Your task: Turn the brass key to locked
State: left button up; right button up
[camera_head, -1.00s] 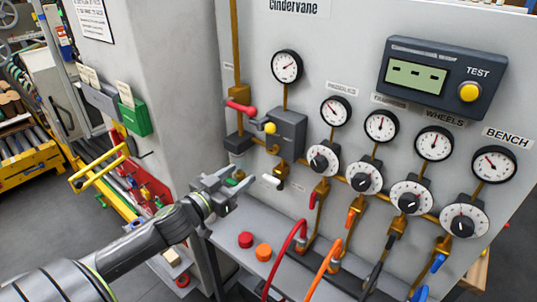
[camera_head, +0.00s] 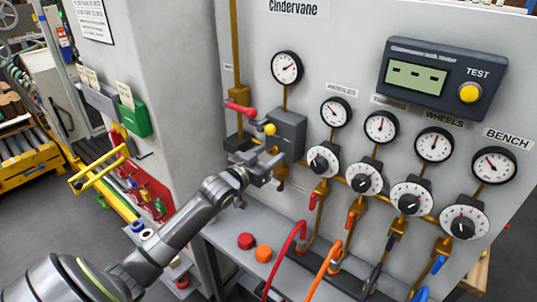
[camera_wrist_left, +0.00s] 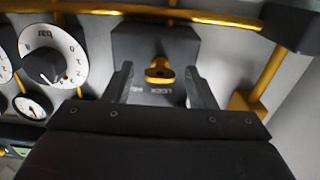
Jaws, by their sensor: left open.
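The brass key (camera_wrist_left: 158,71) sits on the front of a dark grey box in the wrist view. My left gripper (camera_wrist_left: 159,67) is open, with one finger on each side of the key and a visible gap to each. Small white lettering shows upside down on the box beside the key. In the head view my left gripper (camera_head: 270,163) is at the lower front of the grey box (camera_head: 289,129) and hides the key there. My right gripper is in neither view.
A red-handled lever (camera_head: 241,107) and a yellow knob (camera_head: 270,129) are close to the box. Red (camera_head: 246,241) and orange (camera_head: 263,253) buttons are on the ledge below.

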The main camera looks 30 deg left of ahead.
pick_arm(q)
jog(key=shift+w, duration=0.1)
jog(key=shift+c, duration=0.3)
jog(key=c, duration=0.9)
jog(key=m+b, duration=0.3)
jog(key=m, duration=0.1)
jog(key=shift+f, duration=0.15)
jog(key=m+b, duration=0.5)
jog(key=m, duration=0.5)
jog(key=shift+m+b, duration=1.1)
jog(key=shift+m, duration=0.8)
